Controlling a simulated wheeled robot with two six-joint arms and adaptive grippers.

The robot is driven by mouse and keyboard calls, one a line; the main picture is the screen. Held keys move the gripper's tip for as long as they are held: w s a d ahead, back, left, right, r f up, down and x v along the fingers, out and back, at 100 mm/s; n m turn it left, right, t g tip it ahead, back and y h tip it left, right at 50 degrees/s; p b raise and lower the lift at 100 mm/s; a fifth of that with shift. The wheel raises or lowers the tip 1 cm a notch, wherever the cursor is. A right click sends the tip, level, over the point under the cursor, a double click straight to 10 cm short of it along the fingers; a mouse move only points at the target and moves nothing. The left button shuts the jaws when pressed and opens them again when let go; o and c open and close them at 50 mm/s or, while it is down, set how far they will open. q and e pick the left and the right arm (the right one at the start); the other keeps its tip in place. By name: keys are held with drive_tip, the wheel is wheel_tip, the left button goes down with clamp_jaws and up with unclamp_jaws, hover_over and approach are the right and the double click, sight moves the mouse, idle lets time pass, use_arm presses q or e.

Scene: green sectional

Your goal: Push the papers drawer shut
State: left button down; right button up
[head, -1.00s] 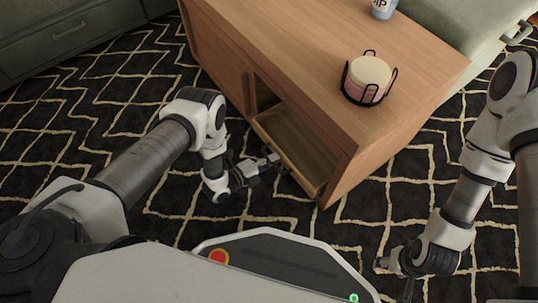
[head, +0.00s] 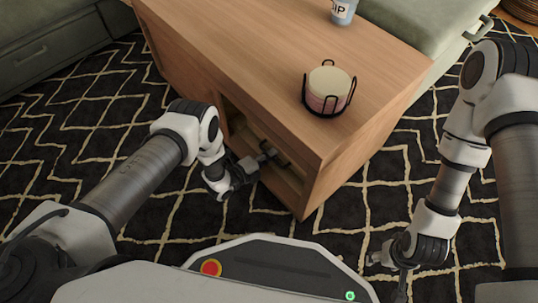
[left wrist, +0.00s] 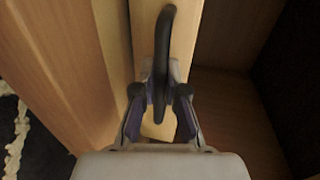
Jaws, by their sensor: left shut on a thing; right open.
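The papers drawer (head: 284,188) is low in the end of the wooden cabinet (head: 310,150), and little of its inside shows in the head view. My left gripper (head: 266,157) is at the drawer front, shut on its dark handle. In the left wrist view, the black handle (left wrist: 165,50) stands between the fingers of my left gripper (left wrist: 160,105), against the pale wooden drawer front (left wrist: 145,25). My right gripper (head: 374,258) is open and empty, low over the rug, apart from the cabinet.
On the cabinet top stand a pink and cream jar in a black wire holder (head: 328,92) and a labelled cup (head: 343,11). A green sofa (head: 415,35) is behind the cabinet, with another green section (head: 50,40) at left. Patterned rug (head: 75,130) is clear at left.

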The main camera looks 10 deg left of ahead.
use_arm(q)
drive_tip(key=c, duration=1.5)
unclamp_jaws()
drive_tip(key=shift+w+d, duration=0.2)
drive_tip(key=shift+w, duration=0.05)
drive_tip(key=shift+s, duration=0.1)
drive_tip(key=v, duration=1.2)
drive_tip(key=shift+a, duration=0.1)
